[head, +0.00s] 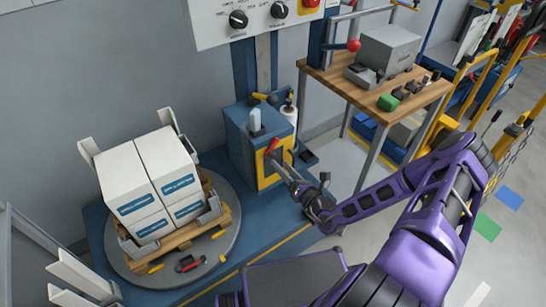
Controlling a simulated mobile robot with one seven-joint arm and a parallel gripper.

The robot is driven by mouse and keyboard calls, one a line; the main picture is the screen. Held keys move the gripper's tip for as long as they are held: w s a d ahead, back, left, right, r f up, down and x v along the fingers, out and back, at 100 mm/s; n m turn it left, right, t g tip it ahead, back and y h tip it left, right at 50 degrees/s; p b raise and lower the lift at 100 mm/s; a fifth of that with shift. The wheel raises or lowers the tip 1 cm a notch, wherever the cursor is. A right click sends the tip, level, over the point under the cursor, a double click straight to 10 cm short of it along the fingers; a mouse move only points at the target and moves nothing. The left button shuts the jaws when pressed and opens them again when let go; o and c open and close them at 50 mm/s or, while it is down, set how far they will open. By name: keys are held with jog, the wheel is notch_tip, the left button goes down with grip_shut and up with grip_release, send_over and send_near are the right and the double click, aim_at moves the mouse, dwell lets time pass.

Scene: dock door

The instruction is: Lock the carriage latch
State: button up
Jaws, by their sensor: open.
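A blue carriage housing (238,140) stands on the blue base at the foot of a vertical mast. Its front has a yellow panel (262,174) and a red-ended latch lever (272,146) near the top. My gripper (279,163) is open, at the front of the yellow panel just below the red lever end. I cannot tell whether a finger touches the lever. My gripper and wrist hide part of the panel and the lower part of the lever.
A turntable (118,262) at left carries a pallet with several white boxes (148,180). A control panel (262,18) hangs above the carriage. A wooden-topped bench (335,78) with tools stands at right. Yellow hand trucks (484,95) stand farther right, with grey floor before them.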

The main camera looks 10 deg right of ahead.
aim_at(274, 158)
jog(key=x, duration=0.5)
jog(key=shift+w+a, duration=0.1)
jog(key=shift+w, duration=0.25)
grip_shut()
